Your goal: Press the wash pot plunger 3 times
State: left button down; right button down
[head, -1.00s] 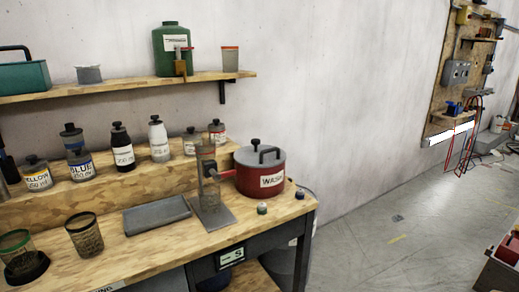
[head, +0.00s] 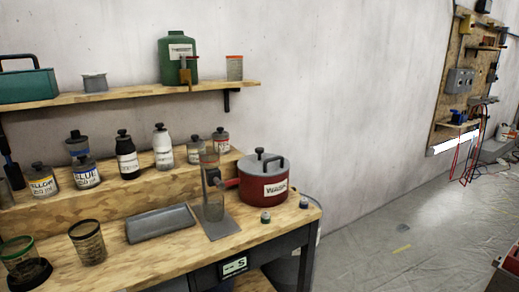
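The wash pot (head: 263,190) is a red pot with a "WASH" label, standing on the right part of the wooden bench. Its grey lid (head: 276,166) carries a dark arched handle and a small black knob (head: 259,151), which looks like the plunger top. The knob stands up from the lid. Neither of my grippers shows in the head view, and nothing is touching the pot's lid.
A clear cylinder on a grey metal stand (head: 222,228) is just left of the pot. A grey tray (head: 160,222), mesh cups and several bottles fill the bench leftward. A shelf (head: 130,94) runs above.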

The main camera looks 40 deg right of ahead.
aim_at(260, 150)
jog(key=i+l+z, duration=0.2)
jog(key=l, duration=0.45)
jog(key=i+l+z, duration=0.2)
jog(key=i+l, duration=0.25)
jog(key=i+l+z, duration=0.2)
jog(key=i+l, duration=0.2)
jog(key=l, duration=0.25)
